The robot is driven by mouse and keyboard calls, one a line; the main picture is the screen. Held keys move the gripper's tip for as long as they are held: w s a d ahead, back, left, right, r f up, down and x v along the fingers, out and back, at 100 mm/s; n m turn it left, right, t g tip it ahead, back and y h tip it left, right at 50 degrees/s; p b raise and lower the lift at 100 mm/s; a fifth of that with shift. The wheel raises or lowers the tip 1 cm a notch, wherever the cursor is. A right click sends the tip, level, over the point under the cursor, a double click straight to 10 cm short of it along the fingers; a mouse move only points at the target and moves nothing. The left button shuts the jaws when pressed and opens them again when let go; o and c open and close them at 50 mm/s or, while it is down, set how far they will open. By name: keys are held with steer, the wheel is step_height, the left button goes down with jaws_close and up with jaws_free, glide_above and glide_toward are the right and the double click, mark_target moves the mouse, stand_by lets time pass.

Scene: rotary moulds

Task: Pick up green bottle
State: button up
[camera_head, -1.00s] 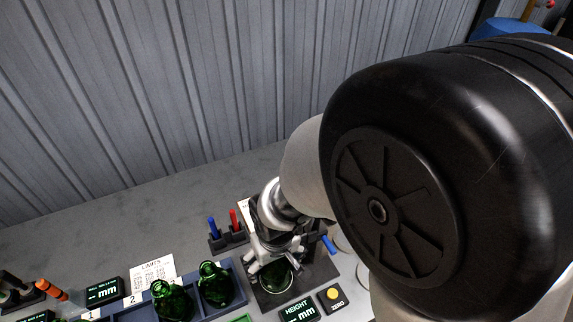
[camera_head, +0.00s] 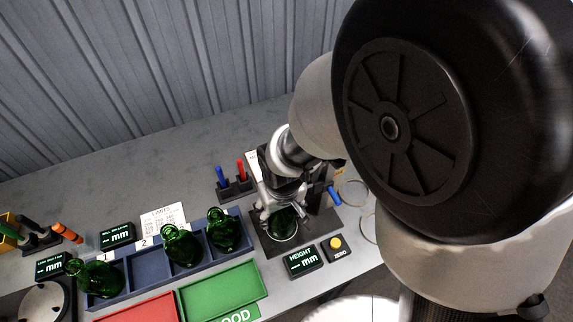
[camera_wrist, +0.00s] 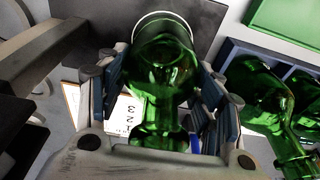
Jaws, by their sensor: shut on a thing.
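A green glass bottle (camera_head: 284,224) stands on the dark height-gauge plate (camera_head: 315,226) at the right of the bench. My gripper (camera_head: 273,212) is shut on it. In the wrist view the same bottle (camera_wrist: 160,75) sits between the fingers of my gripper (camera_wrist: 160,98), with a pale ring around its base end. The gripper partly hides the bottle in the head view. Two more green bottles, one (camera_head: 182,248) and another (camera_head: 223,232), are in the blue rack (camera_head: 150,266). A further green bottle (camera_head: 98,278) leans at the rack's left end.
A green tray (camera_head: 222,290) and a red tray (camera_head: 140,310) lie in front of the rack. The HEIGHT display (camera_head: 303,261) and a yellow button (camera_head: 336,243) are close in front of the gauge. Blue and red pens (camera_head: 235,182) stand behind. The rear bench is clear.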

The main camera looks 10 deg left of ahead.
steer(key=shift+c, duration=0.7)
